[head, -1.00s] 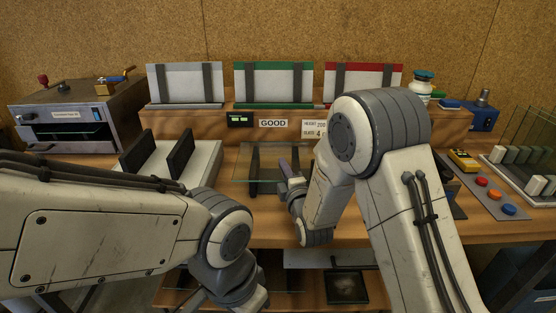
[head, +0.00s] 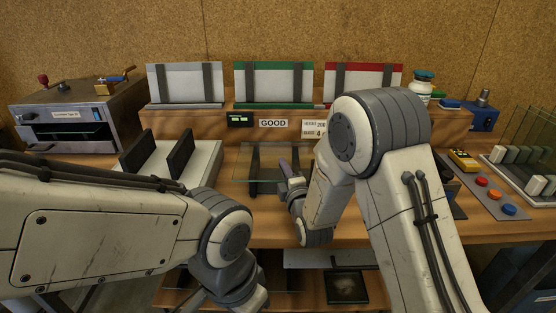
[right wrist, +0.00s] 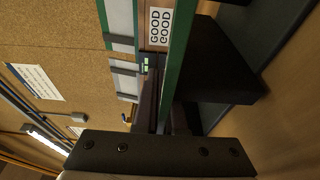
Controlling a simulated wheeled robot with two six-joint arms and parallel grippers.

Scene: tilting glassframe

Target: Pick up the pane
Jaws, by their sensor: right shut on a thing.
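The clear glass pane (head: 243,166) is at the middle of the bench, by two dark upright supports (head: 254,160). My right gripper (head: 288,172) is at the pane's right side, shut on it; my forearm partly hides the jaws. In the right wrist view the pane (right wrist: 178,62) shows nearly edge-on as a green strip running between the dark jaws. Whether the pane is clear of its supports cannot be told. My left arm (head: 228,235) reaches in low at the left; its jaws do not show.
A grey block with two black uprights (head: 181,153) stands left of the pane. Behind are white, green and red-edged racks (head: 273,82) on a wooden ledge. A button panel (head: 482,182) and a slotted glass rack (head: 535,150) are at the right.

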